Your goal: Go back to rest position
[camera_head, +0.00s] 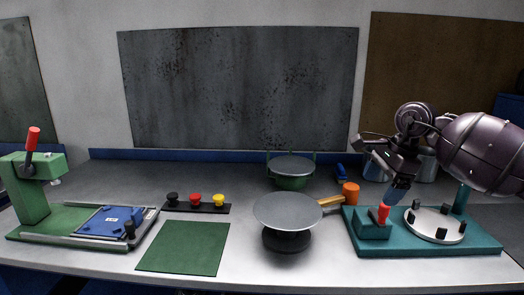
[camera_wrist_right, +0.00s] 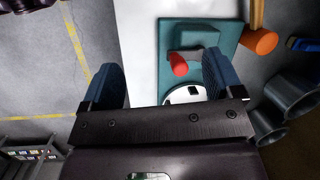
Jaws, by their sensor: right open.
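My right gripper (camera_head: 395,191) is above the teal base (camera_head: 420,248) at the right of the table, close to the red-knobbed lever (camera_head: 383,213) in the head view. In the right wrist view, its two blue fingers stand wide apart with nothing between them (camera_wrist_right: 163,68). The red knob (camera_wrist_right: 179,65) shows beyond and beside the right-hand finger; I cannot tell whether they touch. A white disc (camera_head: 434,226) with black blocks sits on the teal base. My left gripper is not in view.
Grey pots (camera_head: 427,167) are behind my right arm. A green press (camera_head: 32,190) stands far left.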

